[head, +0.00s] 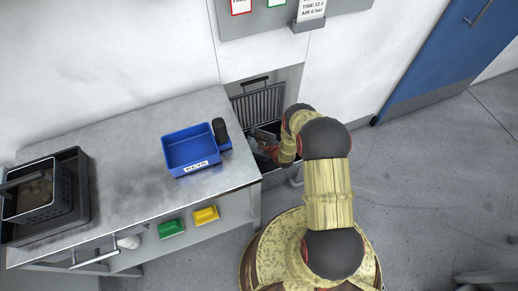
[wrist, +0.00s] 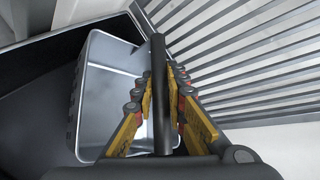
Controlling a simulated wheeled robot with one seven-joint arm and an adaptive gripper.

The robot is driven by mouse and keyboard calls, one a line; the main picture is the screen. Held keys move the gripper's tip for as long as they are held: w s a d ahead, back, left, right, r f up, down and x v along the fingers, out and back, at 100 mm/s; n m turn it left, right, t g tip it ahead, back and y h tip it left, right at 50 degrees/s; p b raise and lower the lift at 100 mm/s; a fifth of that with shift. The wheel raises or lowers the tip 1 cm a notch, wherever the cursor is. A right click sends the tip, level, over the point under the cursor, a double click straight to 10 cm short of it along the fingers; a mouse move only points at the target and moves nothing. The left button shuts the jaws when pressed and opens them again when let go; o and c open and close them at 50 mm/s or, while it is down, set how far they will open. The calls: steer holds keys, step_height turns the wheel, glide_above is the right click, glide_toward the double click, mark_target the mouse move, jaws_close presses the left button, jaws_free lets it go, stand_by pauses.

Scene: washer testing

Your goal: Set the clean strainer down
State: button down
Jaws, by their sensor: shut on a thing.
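My gripper (wrist: 160,75) is shut on the dark bar handle of the clean strainer (wrist: 105,100), a grey box-like basket with a bare inside and a perforated side. The handle runs between my yellow-and-red fingers. The strainer is within the dark-walled bay below the slatted panel; I cannot tell whether it touches the bay floor. In the head view my gripper (head: 271,150) is low in that bay (head: 278,127), right of the worktable, partly hidden by my arm. Another strainer (head: 32,195), with brown matter inside, sits in a dark tray (head: 80,205) at the table's left.
The slatted panel (wrist: 235,50) rises close to my gripper. The table's middle is clear.

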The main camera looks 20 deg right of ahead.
steer(key=b, duration=0.4)
glide_toward(255, 143)
steer(key=x, duration=0.5)
steer(key=shift+w+d+f, duration=0.1)
steer(key=shift+f, duration=0.05)
steer(key=shift+p, duration=0.35)
steer(key=c, duration=1.8)
jaws_free()
steer(key=p+v, duration=0.4)
steer(key=v, duration=0.8)
steer(key=shift+p, duration=0.4)
